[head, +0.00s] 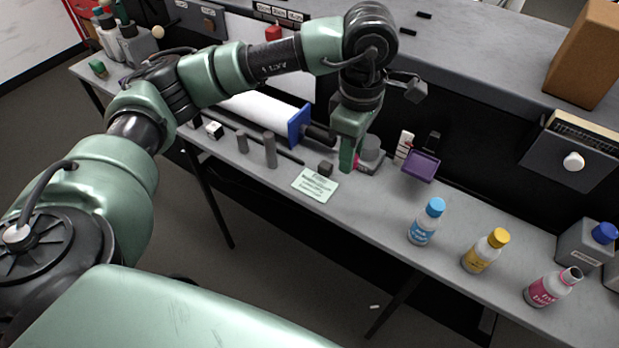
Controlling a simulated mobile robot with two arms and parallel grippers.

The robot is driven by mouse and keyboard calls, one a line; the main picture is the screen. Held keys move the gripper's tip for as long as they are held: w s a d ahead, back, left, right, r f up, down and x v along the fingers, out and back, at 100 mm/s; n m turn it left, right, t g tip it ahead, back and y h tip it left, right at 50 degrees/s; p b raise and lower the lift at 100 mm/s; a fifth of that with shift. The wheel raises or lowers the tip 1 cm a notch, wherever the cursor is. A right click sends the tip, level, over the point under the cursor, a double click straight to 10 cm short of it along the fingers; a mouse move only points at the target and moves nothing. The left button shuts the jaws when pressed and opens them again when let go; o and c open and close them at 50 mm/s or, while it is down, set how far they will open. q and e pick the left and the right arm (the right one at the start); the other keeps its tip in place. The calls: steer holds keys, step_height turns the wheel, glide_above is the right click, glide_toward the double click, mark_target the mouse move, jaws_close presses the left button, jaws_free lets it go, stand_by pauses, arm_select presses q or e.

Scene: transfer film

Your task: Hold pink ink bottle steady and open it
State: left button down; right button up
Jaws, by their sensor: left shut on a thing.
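The pink ink bottle (548,288) stands at the right end of the narrow grey bench, tilted in the picture by the camera angle. Its neck is bare, with a dark opening and no cap on it. My left gripper (350,162) is far from it, low over the middle of the bench. It is shut on a small pink thing, which looks like a pink cap (357,160), mostly hidden by the fingers. My right gripper is not in view.
A blue-capped bottle (426,222) and a yellow-capped bottle (485,251) stand in line with the pink one. A purple tray (421,166), a grey cylinder (371,151) and a green card (315,185) are near my left gripper. A blue-capped grey container (586,247) stands at right.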

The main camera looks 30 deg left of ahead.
arm_select(q)
steer(key=w+d+r+n, duration=0.2)
steer(key=w+n, duration=0.1)
steer(key=n, duration=0.5)
steer(key=n+p, duration=0.1)
steer(key=p, duration=0.3)
glide_above(354, 205)
step_height(354, 205, down, 14)
steer(key=shift+f, duration=0.1)
step_height(354, 205, down, 5)
steer(key=shift+r+p, duration=0.1)
steer(key=shift+p, duration=0.45)
steer(key=shift+w+f, duration=0.1)
steer(key=shift+f, duration=0.15)
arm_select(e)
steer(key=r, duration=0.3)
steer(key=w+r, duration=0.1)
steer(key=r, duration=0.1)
arm_select(q)
steer(key=shift+f, duration=0.2)
steer(key=c, duration=1.1)
jaws_free()
steer(key=shift+r, duration=0.1)
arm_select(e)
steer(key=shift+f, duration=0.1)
